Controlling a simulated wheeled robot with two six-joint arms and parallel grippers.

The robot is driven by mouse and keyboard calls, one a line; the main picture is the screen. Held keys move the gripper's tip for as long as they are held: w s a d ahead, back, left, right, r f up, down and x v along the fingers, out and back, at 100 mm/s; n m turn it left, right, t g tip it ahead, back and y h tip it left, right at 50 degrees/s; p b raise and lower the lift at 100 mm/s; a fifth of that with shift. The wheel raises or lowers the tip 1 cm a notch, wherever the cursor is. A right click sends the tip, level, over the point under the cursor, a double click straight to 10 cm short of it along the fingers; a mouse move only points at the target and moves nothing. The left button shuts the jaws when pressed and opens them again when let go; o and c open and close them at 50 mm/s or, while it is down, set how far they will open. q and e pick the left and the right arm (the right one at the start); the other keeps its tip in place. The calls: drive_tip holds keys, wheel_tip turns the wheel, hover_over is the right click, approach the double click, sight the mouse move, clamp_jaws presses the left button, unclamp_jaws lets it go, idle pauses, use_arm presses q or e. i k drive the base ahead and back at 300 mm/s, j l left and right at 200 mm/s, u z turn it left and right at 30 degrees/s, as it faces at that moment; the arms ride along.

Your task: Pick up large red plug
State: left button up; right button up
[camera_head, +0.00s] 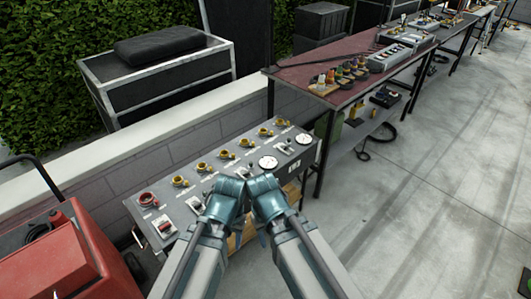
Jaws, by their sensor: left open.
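A red round plug or socket piece (147,199) sits at the left end of the sloped grey control panel (255,143); it is small in view, so I cannot tell which. My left gripper (226,194) is over the panel's front part, to the right of the red piece and clear of it. It is open, and I see nothing held in it. My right gripper (266,192) is close beside it at the panel's front edge. Its fingertips are too unclear to show whether it is open. The arms hide part of the panel's front.
A row of yellow round fittings (223,154), gauges (268,162) and red switches (166,224) covers the panel. A low wall (185,148) runs behind it. A red machine (62,262) stands at the left. A reddish table (340,63) is behind right.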

sight(58, 218)
drive_tip(key=u, duration=1.65)
